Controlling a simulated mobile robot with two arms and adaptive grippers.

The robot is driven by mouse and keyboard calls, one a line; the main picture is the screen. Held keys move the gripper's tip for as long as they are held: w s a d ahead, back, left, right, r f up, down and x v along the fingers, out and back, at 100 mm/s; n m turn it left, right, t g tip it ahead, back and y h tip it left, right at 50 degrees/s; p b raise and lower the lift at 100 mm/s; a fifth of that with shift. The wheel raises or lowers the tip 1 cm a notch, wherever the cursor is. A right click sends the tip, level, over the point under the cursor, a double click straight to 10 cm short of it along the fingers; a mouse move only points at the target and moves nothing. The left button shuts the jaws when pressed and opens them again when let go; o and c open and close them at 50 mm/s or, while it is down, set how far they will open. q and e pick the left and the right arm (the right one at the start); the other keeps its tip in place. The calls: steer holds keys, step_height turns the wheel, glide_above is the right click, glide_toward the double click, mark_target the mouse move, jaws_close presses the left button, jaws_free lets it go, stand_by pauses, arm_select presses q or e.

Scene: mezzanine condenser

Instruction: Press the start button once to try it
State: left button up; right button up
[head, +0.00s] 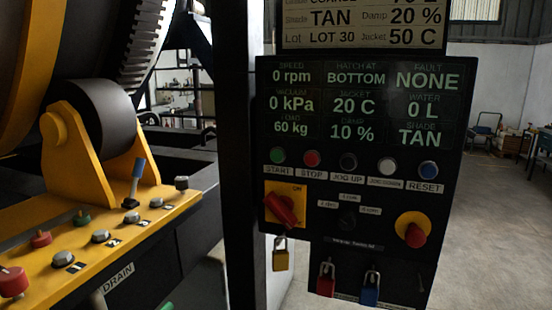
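The green START button (278,155) is at the left end of a row on a black control panel (300,185), with its label below it. The red STOP button (312,158) is just to its right. The display (360,105) above reads 0 rpm, hatch at bottom, fault none, 0 kPa, jacket 20 C, water 0 L, load 60 kg, damp 10 % and shade TAN. Neither of my grippers is in the head view, and nothing covers the button.
Below the buttons are a red-handled rotary switch (281,208), a yellow padlock (281,255), red and blue padlocks and a red emergency knob (414,236). A yellow valve bench (100,235) with a drum roller (95,115) stands left. Open floor (490,220) lies right.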

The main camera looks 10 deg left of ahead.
arm_select(q)
jaws_close()
stand_by(1.4)
